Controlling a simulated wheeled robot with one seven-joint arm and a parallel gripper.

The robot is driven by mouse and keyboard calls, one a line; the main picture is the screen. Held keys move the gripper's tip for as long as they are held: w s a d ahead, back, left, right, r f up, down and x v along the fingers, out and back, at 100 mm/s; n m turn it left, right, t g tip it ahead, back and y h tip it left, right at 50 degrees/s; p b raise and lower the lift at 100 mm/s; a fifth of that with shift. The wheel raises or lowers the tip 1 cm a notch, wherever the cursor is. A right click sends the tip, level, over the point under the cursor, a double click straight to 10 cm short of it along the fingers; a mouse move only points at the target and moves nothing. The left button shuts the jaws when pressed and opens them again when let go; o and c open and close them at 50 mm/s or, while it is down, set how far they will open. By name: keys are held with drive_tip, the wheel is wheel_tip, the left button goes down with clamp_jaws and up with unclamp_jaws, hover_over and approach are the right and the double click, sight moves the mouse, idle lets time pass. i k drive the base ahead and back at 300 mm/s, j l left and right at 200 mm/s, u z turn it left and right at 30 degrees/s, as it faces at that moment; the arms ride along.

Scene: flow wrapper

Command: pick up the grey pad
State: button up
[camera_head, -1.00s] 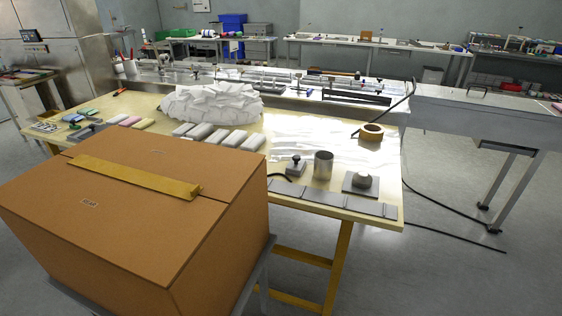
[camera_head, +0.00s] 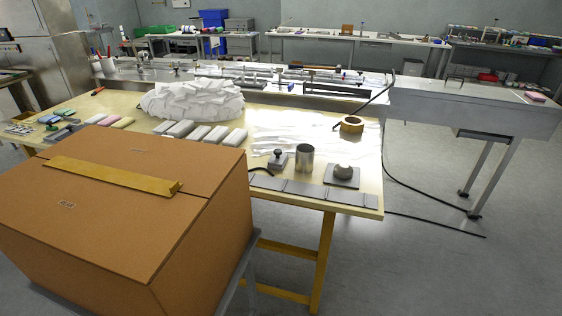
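A dark grey, flat block (camera_head: 61,134) lies at the left end of the wooden table (camera_head: 283,223), beside a pink pad (camera_head: 108,120) and a yellow pad (camera_head: 123,123). It may be the grey pad; it is small in the picture, and the cardboard box partly covers this end of the table. A row of pale grey-white pads (camera_head: 198,132) lies farther right, in front of a heap of white wrappers. My gripper is not in view.
A large closed cardboard box (camera_head: 115,205) stands in front of the table. A long machine (camera_head: 460,108) runs behind. The right floor is mostly clear, with cables.

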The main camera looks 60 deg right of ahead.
sight(277, 160)
drive_tip(key=k+l, duration=0.2)
drive_tip(key=k, duration=0.15)
drive_tip(key=k+l+u, duration=0.1)
drive_tip(key=k, duration=0.3)
drive_tip(key=k+l, duration=0.4)
drive_tip(key=l, duration=0.2)
drive_tip(key=k+l+u, duration=0.1)
drive_tip(key=l, duration=0.25)
drive_tip(key=k+l, duration=0.2)
drive_tip(key=l, duration=0.15)
drive_tip(key=k+l+u, duration=0.1)
drive_tip(key=l, duration=0.2)
drive_tip(key=i+l, duration=0.15)
drive_tip(key=l, duration=0.2)
drive_tip(key=i+l, duration=0.15)
drive_tip(key=l, duration=0.15)
drive_tip(key=i+l, duration=0.15)
drive_tip(key=l, duration=0.2)
drive_tip(key=i+l, duration=0.2)
drive_tip(key=l+u, duration=0.05)
drive_tip(key=l, duration=0.05)
